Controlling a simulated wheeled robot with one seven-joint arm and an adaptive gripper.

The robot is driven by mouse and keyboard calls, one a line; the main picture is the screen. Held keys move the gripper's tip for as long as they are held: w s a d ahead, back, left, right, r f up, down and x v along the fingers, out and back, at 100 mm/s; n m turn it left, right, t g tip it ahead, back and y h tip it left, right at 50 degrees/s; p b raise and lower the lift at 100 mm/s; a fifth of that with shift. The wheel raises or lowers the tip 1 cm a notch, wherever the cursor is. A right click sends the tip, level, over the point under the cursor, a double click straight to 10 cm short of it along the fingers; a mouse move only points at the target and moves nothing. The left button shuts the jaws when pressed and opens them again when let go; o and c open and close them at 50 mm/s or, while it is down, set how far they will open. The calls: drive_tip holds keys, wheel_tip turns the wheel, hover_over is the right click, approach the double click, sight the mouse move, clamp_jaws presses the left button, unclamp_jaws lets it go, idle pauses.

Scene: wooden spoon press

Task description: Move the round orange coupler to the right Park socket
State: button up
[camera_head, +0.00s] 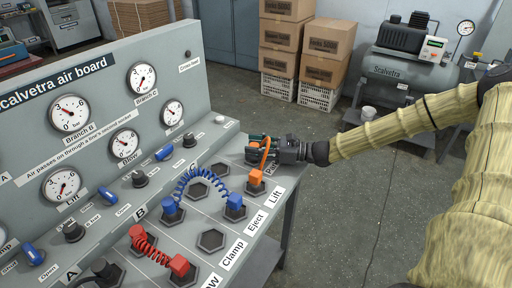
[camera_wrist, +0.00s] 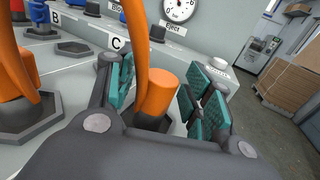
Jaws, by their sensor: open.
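The round orange coupler (camera_wrist: 163,90) stands upright in a dark hexagonal socket in the wrist view, near the C label. My gripper (camera_wrist: 165,98) is open, with teal finger pads on either side of it and a gap visible at the right. An orange hose joins it to a second orange coupler (camera_head: 256,178), seated in a socket near the Lift label. In the head view my gripper (camera_head: 258,150) hides most of the round coupler and covers part of a label starting "Pa". I cannot make out the right Park socket.
A blue coiled hose (camera_head: 198,178) arches between blue couplers left of my gripper. A red coiled hose (camera_head: 145,243) lies nearer. Empty hexagonal sockets (camera_head: 210,240) show between them. The gauge panel (camera_head: 105,115) rises behind the bench. Open floor lies to the right.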

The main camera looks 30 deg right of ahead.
drive_tip(key=shift+d+r, duration=0.1)
drive_tip(key=shift+r, duration=0.1)
drive_tip(key=v, duration=0.3)
drive_tip(key=shift+s+d+r+p, duration=0.15)
drive_tip(key=shift+d+p, duration=0.1)
drive_tip(key=shift+p, duration=0.15)
drive_tip(key=shift+p+v, duration=0.9)
drive_tip(key=shift+v, duration=2.1)
drive_tip(key=shift+p+v, duration=0.3)
drive_tip(key=shift+v, duration=0.7)
drive_tip(key=shift+s+f, duration=0.15)
drive_tip(key=shift+f, duration=0.05)
drive_tip(key=shift+s, duration=0.1)
